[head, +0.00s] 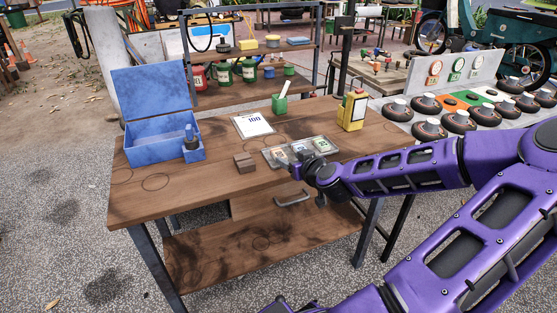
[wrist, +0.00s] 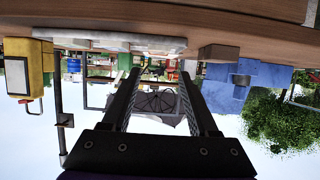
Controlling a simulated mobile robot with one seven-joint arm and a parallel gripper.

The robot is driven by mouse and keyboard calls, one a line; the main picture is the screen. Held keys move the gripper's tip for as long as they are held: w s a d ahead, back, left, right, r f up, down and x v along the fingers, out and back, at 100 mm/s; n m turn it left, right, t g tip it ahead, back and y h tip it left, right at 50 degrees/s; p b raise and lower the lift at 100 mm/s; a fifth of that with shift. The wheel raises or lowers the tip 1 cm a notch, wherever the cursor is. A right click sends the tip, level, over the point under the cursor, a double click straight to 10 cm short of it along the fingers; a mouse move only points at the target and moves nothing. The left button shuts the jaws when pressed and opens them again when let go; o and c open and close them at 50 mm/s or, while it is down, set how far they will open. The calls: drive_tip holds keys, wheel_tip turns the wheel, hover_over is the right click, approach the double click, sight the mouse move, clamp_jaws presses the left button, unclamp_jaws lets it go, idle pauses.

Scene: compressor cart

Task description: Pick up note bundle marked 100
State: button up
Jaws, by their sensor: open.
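A shallow grey tray (head: 272,161) on the wooden workbench holds a row of note bundles. The right bundle (head: 321,144) is greenish; the bundles' marks are too small to read surely. A white sheet (head: 254,124) printed 100 stands or lies behind the tray. My gripper (head: 296,163) is at the tray's near side, overlapping its front in the head view and hiding part of the bundles. In the upside-down wrist view my gripper (wrist: 159,78) is open with nothing between its fingers. The tray (wrist: 130,42) appears there edge-on beside the bench top.
An open blue box (head: 160,130) stands at the left. A green cup (head: 280,104) and a yellow holder (head: 352,111) stand behind. A drawer handle (head: 292,198) juts from the bench front. The bench's front left is clear.

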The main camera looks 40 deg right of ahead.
sight(279, 153)
drive_tip(key=x, duration=0.3)
drive_tip(key=shift+w+f, duration=0.1)
drive_tip(key=shift+w, duration=0.2)
drive_tip(key=shift+d+b+x, duration=0.2)
drive_tip(key=shift+b+x, duration=0.45)
drive_tip(key=shift+x, duration=2.05)
drive_tip(key=shift+s+f, duration=0.1)
drive_tip(key=shift+f, duration=0.05)
drive_tip(key=shift+c, duration=0.2)
clamp_jaws()
